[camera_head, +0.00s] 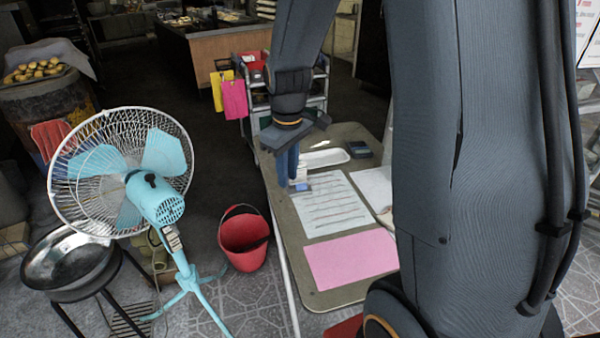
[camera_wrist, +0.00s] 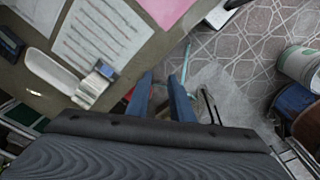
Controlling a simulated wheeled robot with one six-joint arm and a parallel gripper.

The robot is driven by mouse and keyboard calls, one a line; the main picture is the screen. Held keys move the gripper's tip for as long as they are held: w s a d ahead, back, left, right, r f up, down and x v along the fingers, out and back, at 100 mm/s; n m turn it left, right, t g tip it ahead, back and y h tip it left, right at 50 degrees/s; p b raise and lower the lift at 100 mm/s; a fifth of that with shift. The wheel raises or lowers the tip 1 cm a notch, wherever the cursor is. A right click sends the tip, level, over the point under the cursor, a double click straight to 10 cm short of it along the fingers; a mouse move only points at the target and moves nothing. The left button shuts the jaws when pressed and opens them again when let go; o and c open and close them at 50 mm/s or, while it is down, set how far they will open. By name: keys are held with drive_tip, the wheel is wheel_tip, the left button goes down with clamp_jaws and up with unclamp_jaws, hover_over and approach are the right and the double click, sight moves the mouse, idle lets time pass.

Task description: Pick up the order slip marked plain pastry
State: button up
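No slip has wording that I can read, so I cannot tell which one is marked plain pastry. A pink sheet (camera_head: 350,258) lies flat at the near end of the table, and it also shows at the top of the wrist view (camera_wrist: 166,8). A white sheet with printed lines (camera_head: 332,205) lies beyond it; it is also in the wrist view (camera_wrist: 104,32). My gripper (camera_head: 292,182) points down at the table's left edge, near a small white and blue item (camera_head: 301,184). In the wrist view my gripper (camera_wrist: 161,78) has its two blue fingers apart, with nothing between them.
The table (camera_head: 283,218) also holds a white tray (camera_head: 325,157) and a small dark device (camera_head: 359,149). A red bucket (camera_head: 243,240) and a blue fan (camera_head: 155,200) stand left of it. Yellow and pink slips (camera_head: 234,100) hang farther back, by a cart.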

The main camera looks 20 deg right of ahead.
drive_tip(key=w+d+f+n, duration=0.2)
drive_tip(key=w+d+n, duration=0.1)
drive_tip(key=w, duration=0.3)
drive_tip(key=w+d+f+n, duration=0.3)
drive_tip(key=w+n, duration=0.1)
drive_tip(key=w, duration=0.3)
drive_tip(key=w+d+f+n+g, duration=0.1)
drive_tip(key=w+d+f+n, duration=0.2)
drive_tip(key=w, duration=0.4)
drive_tip(key=shift+d+f+n, duration=0.25)
drive_tip(key=shift+d+n, duration=0.15)
drive_tip(key=shift+d, duration=0.2)
drive_tip(key=shift+w+d+f, duration=0.1)
drive_tip(key=shift+d+f, duration=0.1)
drive_tip(key=shift+f, duration=0.4)
drive_tip(key=shift+d+f+p, duration=0.2)
drive_tip(key=shift+f+p, duration=0.55)
drive_tip(key=shift+f, duration=0.95)
drive_tip(key=shift+d+f+p, duration=0.2)
drive_tip(key=shift+f+p, duration=0.55)
drive_tip(key=shift+f, duration=0.95)
clamp_jaws()
